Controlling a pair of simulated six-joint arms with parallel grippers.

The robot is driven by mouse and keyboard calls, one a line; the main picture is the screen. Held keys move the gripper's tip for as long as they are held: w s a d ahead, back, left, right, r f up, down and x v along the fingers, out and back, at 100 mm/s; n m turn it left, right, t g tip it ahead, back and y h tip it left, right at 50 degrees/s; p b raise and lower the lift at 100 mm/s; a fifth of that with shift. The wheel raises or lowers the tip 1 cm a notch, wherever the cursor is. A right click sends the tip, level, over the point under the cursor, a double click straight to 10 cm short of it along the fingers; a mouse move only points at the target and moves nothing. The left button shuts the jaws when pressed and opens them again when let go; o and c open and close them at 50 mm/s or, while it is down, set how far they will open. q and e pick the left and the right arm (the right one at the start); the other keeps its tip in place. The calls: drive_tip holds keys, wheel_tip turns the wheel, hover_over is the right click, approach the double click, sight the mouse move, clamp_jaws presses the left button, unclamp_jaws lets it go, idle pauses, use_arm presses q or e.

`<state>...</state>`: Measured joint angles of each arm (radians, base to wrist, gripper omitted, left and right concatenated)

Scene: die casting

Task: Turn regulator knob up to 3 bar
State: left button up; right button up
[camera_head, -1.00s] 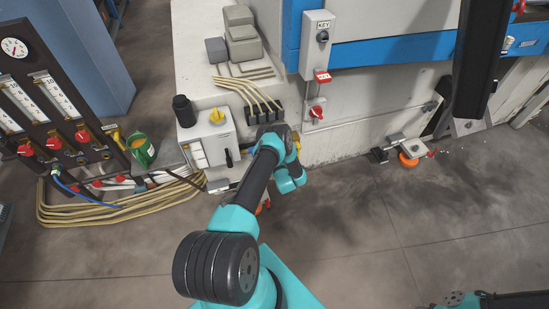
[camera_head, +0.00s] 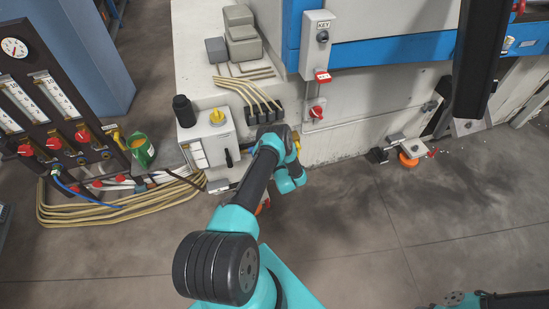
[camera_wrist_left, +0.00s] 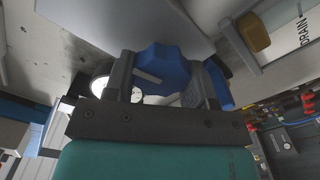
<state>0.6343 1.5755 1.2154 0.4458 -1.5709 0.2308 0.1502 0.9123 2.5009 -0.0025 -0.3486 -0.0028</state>
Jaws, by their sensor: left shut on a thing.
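In the left wrist view, my left gripper (camera_wrist_left: 166,76) is shut on the blue regulator knob (camera_wrist_left: 160,62), one finger on each side of it. The knob has a pale mark on its face. A round white gauge (camera_wrist_left: 101,88) shows partly behind the left finger; its reading cannot be made out. In the head view, my left arm reaches to the front of the machine base, and its wrist hides the knob and fingers. My right gripper is not in view; only a bit of my right arm shows at the bottom right corner.
A white box with a yellow knob (camera_head: 217,116) stands left of my left wrist. Beige hoses (camera_head: 110,207) lie below.

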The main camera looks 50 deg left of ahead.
use_arm(q)
drive_tip(key=shift+n, duration=0.8)
drive_tip(key=shift+n, duration=0.8)
drive_tip(key=shift+s, duration=0.1)
drive_tip(key=shift+n, duration=0.8)
